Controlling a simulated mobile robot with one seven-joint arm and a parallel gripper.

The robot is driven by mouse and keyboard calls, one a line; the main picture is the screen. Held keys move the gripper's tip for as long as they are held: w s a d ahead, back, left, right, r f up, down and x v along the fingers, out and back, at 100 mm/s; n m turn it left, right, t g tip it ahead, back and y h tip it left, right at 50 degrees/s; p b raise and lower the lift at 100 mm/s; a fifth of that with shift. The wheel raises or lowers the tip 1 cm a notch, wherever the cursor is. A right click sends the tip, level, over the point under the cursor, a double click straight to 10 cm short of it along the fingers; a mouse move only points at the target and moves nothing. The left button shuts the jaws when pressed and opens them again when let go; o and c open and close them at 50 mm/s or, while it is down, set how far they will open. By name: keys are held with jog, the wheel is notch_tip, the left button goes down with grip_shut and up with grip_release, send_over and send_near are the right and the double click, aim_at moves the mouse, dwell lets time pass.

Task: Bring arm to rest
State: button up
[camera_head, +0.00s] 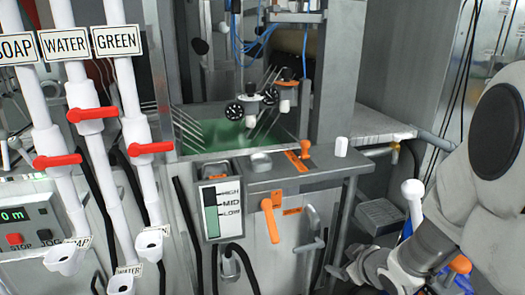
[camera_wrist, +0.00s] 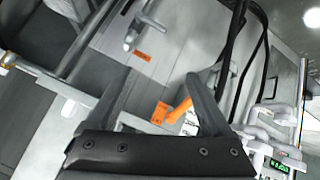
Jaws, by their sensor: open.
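My arm comes in from the right edge of the head view. Beyond the fingers is the grey machine front with an orange lever (camera_wrist: 179,111) and orange labels. The fingers appear clear of the lever, though their distance from the panel is hard to judge.
Left in the head view, white pipes marked SOAP, WATER and GREEN carry red valve handles (camera_head: 92,114). A tank of green liquid (camera_head: 220,135) is behind the front ledge. An orange lever (camera_head: 270,221) hangs on the front. A white-topped handle (camera_head: 412,190) stands close to my arm.

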notch_tip(320, 180, up, 10)
jog(key=s+d+m+h+p, duration=0.2)
jog(key=m+h, duration=0.1)
jog(key=s+a+r+m+g+p, duration=0.1)
jog(key=s+a+r, duration=0.1)
jog(key=s+r, duration=0.2)
jog(key=s+a+r+m+g+y+p, duration=0.1)
jog(key=s+a+r+m, duration=0.1)
jog(key=s, duration=0.5)
jog(key=s+a+r+m+g+p, duration=0.1)
jog(key=s+a+r, duration=0.2)
jog(key=s+r, duration=0.3)
jog(key=shift+s+a+r+g, duration=0.25)
jog(key=shift+a+r+g, duration=0.1)
jog(key=shift+r+g, duration=0.05)
